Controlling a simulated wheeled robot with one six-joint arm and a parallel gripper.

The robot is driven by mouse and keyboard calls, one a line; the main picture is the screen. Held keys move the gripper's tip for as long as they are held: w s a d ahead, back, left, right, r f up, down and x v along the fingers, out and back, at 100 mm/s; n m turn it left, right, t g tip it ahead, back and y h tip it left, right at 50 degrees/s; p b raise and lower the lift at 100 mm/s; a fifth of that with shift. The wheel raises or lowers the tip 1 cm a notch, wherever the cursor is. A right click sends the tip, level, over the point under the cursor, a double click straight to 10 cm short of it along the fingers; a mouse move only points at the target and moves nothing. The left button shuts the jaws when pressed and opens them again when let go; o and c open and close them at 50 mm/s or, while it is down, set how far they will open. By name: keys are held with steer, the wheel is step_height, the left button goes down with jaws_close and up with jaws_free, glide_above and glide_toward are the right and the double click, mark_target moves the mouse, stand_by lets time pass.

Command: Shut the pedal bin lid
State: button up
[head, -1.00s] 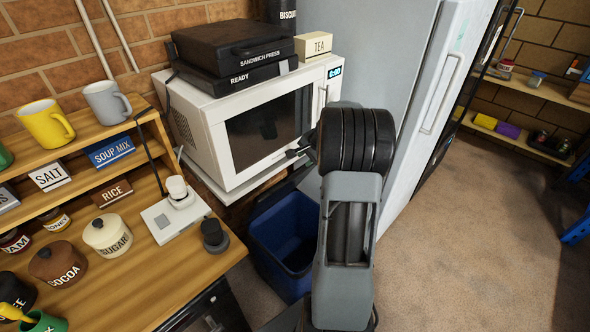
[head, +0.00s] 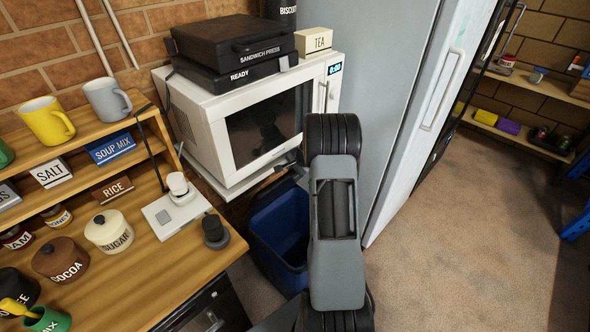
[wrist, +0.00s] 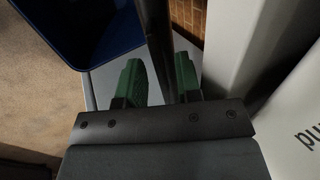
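A blue bin (head: 278,232) stands on the floor below the microwave, between the wooden counter and the fridge. Its top is open and its inside dark; my arm covers its right side. I cannot make out its lid or pedal in the head view. A blue-rimmed dark opening, seemingly the bin (wrist: 95,30), fills the top left of the wrist view. My gripper (wrist: 160,80) shows two green fingers set apart, with a dark upright strip beyond the gap. I cannot tell what that strip is, and see nothing clearly held. In the head view my arm hides the fingers.
A white microwave (head: 212,120) stands on a shelf above the bin, close to my arm. The fridge (head: 385,130) is right behind my arm. The wooden counter (head: 160,285) with jars and mugs is at left. Brown floor (head: 460,240) at right is clear.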

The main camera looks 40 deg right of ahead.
steer(key=shift+c, duration=0.4)
jaws_close()
